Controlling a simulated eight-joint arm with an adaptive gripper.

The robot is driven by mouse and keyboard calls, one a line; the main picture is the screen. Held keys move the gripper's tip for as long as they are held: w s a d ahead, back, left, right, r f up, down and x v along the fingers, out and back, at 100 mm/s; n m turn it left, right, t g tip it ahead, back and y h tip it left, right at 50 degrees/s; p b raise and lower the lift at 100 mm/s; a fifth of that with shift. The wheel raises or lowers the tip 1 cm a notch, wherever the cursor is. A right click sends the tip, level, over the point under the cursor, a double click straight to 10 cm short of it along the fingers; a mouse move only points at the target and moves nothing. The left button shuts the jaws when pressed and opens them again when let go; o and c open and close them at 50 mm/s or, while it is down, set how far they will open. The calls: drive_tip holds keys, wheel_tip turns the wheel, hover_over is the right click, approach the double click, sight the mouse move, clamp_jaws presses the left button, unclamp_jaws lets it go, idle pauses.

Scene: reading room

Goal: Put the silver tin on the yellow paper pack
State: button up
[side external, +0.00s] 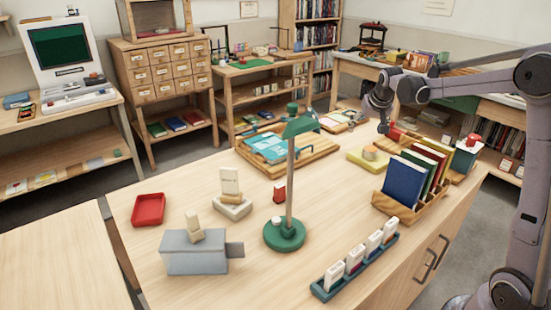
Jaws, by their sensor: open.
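The yellow paper pack (382,164) lies flat on the far right part of the big table, left of the book rack. A small round tan-grey object (369,153) appears to stand on the pack; at this size I cannot tell whether it is the silver tin. No other clearly silver tin shows. My gripper (383,127) hangs above and slightly right of the pack, apart from it. It is open with nothing visible in it; its fingers are small and dark here.
A wooden rack of upright books (405,185) stands close by, under my arm. A green desk lamp (285,232) rises mid-table. A wooden board with blue sheets (270,148) lies left of the pack. A red tray (149,209), grey box (193,255) and card holder (354,266) stand nearer.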

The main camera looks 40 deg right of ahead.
drive_tip(key=s+a+r+n+t+y, duration=0.15)
drive_tip(key=s+a, duration=0.25)
drive_tip(key=a, duration=0.5)
drive_tip(key=s+a+r+n, duration=0.25)
drive_tip(key=s+a, duration=0.25)
drive_tip(key=a, duration=0.3)
drive_tip(key=s+a+f+n+y, duration=0.2)
drive_tip(key=s+a+f, duration=0.3)
drive_tip(key=s+a, duration=0.6)
drive_tip(key=shift+s+a+n+t, duration=0.4)
drive_tip(key=shift+s+n+t, duration=0.05)
drive_tip(key=shift+s+n, duration=0.4)
